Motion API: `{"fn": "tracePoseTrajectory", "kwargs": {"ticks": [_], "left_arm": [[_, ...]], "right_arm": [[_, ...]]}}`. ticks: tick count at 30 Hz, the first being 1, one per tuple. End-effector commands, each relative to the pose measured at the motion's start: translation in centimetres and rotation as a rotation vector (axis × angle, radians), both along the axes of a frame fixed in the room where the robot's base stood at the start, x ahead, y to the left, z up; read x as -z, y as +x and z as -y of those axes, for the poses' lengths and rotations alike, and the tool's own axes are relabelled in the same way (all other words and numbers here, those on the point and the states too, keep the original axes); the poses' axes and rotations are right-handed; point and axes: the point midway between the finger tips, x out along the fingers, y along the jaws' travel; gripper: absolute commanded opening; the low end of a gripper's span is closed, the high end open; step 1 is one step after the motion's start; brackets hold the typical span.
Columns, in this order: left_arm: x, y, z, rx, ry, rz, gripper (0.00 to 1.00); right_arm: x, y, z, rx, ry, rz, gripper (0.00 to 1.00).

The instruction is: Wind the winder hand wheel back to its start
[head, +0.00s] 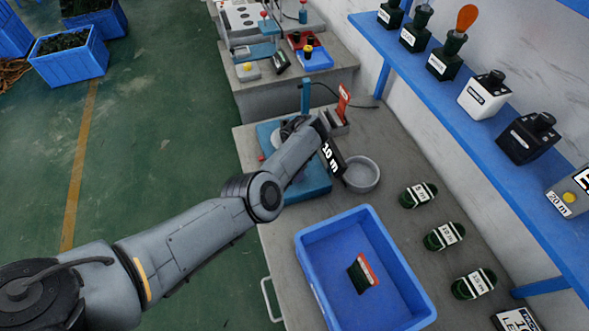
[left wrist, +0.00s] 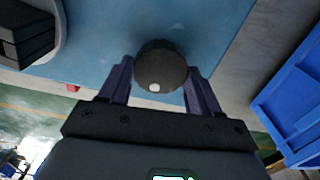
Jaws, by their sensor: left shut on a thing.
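The winder stands on a blue base (head: 316,188) on the grey bench, partly hidden under my left arm in the head view. In the left wrist view, a dark round knob with a white dot (left wrist: 160,66), apparently the winder hand wheel or its grip, sits over the blue surface (left wrist: 110,80). My left gripper (left wrist: 160,72) has its two purple fingers on either side of the knob, shut on it. In the head view my arm hides the fingers and the wheel. My right gripper is in neither view.
Several green coils (head: 444,236) lie to the right, below a blue shelf (head: 470,118).

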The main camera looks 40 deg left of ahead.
Motion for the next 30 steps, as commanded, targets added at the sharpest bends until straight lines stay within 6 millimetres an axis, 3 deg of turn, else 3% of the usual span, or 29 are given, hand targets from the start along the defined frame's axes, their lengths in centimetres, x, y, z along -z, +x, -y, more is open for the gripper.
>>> {"fn": "tracePoseTrajectory", "kwargs": {"ticks": [11,12,16,25,30], "left_arm": [[0.0,0.0,0.0,-0.003,0.000,0.000,0.33],[0.0,0.0,0.0,-0.002,0.000,0.000,0.69],[0.0,0.0,0.0,-0.002,0.000,0.000,0.89],[-0.1,0.0,0.0,-0.002,0.001,0.000,0.89],[-1.4,0.1,-0.1,-0.003,0.001,0.002,0.89]], "right_arm": [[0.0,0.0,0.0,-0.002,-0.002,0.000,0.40],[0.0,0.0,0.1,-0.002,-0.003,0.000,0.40],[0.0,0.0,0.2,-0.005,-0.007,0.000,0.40],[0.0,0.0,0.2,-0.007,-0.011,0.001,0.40],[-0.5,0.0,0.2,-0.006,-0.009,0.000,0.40]]}}
